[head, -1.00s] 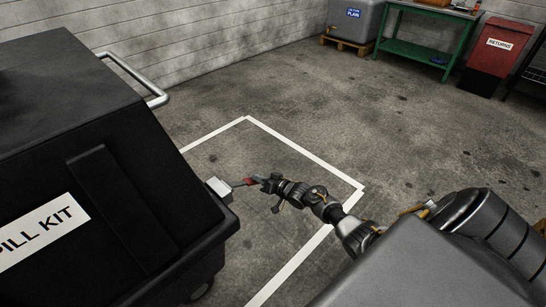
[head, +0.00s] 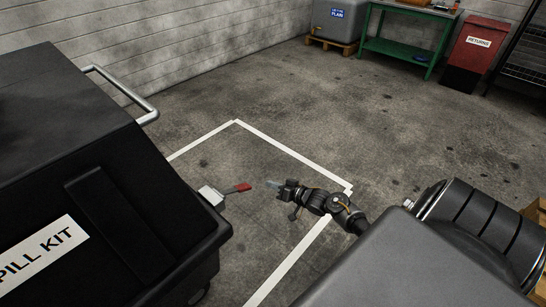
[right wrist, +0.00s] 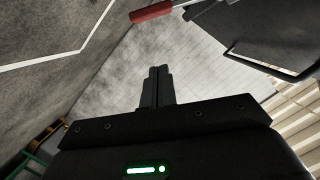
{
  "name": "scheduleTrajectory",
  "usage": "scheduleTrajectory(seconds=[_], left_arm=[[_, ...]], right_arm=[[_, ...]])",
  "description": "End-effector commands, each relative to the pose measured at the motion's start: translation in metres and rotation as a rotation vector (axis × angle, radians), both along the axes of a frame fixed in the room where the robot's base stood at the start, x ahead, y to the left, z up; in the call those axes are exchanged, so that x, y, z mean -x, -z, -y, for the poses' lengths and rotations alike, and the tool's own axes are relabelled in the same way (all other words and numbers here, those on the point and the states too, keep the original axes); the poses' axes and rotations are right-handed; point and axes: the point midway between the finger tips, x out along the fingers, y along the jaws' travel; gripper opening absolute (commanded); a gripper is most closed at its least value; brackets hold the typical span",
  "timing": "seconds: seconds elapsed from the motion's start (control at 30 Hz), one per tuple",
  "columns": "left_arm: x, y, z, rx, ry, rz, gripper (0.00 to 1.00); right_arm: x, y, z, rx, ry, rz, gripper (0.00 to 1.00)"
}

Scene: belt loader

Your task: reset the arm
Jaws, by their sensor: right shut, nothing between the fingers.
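My right gripper (head: 274,185) is shut and empty, on my right arm that comes in from the lower right of the head view. Its closed fingers also show in the right wrist view (right wrist: 156,88). A lever with a red grip (head: 238,188) sticks out from a grey block (head: 211,195) on the side of the black bin. The fingertips are apart from the red grip, a short way to its right. The red grip also shows in the right wrist view (right wrist: 152,12) at the top. My left gripper is not in view.
The large black spill kit bin (head: 75,130) with a metal handle (head: 140,100) fills the left. White floor lines (head: 290,152) mark a square beside it. A green bench (head: 405,45), a grey tank on a pallet (head: 335,18) and a red returns bin (head: 472,55) stand far back. The floor between is clear.

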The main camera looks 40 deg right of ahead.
Motion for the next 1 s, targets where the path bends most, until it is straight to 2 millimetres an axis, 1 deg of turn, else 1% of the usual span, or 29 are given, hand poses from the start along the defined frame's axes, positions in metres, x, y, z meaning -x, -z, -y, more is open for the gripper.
scheduleTrajectory(seconds=[0.43,0.5,0.57,0.67,0.7,0.77,0.8,0.87,0.9,0.97,1.0], left_arm=[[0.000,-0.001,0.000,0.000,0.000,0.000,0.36],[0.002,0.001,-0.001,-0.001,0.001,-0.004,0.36],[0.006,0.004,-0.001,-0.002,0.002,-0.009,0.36],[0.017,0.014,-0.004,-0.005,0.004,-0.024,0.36],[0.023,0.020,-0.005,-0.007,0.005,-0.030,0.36],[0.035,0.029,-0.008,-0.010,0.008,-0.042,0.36],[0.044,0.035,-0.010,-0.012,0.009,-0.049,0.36],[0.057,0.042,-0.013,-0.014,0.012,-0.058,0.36],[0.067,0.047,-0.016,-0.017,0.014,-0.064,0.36],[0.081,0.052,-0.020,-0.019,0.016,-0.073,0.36],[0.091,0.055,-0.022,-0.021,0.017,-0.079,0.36]], right_arm=[[0.000,0.001,0.000,0.002,0.000,-0.002,0.00],[0.004,0.007,-0.002,0.010,0.005,-0.021,0.00],[0.013,0.021,-0.005,0.030,0.013,-0.056,0.00],[0.041,0.061,-0.014,0.094,0.031,-0.161,0.00],[0.058,0.082,-0.019,0.131,0.035,-0.218,0.00],[0.090,0.115,-0.029,0.193,0.034,-0.314,0.00],[0.115,0.136,-0.037,0.238,0.026,-0.381,0.00],[0.154,0.165,-0.048,0.305,0.006,-0.479,0.00],[0.180,0.182,-0.056,0.349,-0.012,-0.542,0.00],[0.224,0.204,-0.068,0.412,-0.049,-0.638,0.00],[0.252,0.216,-0.077,0.453,-0.078,-0.697,0.00]])
